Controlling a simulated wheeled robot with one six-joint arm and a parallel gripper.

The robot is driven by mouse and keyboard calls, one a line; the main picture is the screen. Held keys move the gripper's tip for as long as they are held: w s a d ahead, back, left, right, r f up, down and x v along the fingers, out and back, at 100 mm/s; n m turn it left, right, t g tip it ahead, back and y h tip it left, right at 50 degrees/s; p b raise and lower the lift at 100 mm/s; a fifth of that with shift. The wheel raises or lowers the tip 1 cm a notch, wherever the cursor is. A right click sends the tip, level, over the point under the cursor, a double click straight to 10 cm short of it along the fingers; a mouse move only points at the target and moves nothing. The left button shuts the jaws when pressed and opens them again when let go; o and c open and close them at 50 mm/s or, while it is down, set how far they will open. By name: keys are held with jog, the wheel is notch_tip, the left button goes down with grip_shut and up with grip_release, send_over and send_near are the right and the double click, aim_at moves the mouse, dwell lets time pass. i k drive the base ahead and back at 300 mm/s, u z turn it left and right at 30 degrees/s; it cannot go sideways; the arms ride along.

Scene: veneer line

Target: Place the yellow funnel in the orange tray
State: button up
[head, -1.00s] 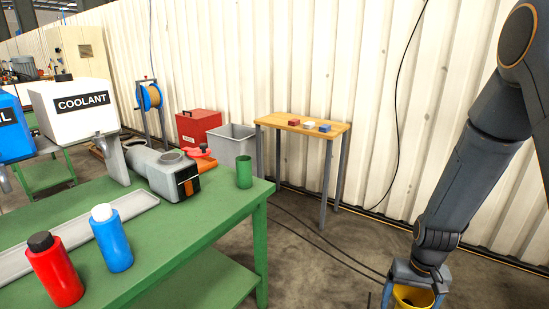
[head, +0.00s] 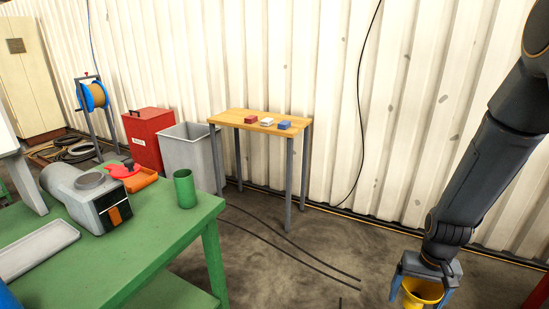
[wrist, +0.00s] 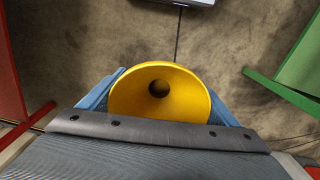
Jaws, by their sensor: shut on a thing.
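The yellow funnel (head: 422,291) is between the blue fingers of my gripper (head: 421,286), at the lower right of the head view. My gripper is shut on it. In the wrist view the funnel (wrist: 185,98) shows its wide mouth and dark central hole, with a finger on each side. The orange tray (head: 145,181) lies on the green table behind the grey machine, which partly hides it. A red object (head: 122,171) sits at or in the tray; I cannot tell which. The funnel is well to the right of the table, over the floor.
The green table (head: 150,240) also bears a green cup (head: 185,190), the grey machine (head: 88,198) and a grey trough (head: 35,250). A small wooden table (head: 262,119) holds small blocks. A grey bin (head: 188,150) and red box (head: 148,135) stand behind. Cables cross the open floor.

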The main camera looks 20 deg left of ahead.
aim_at(132, 180)
jog(key=i, duration=0.9)
jog(key=u, duration=1.5)
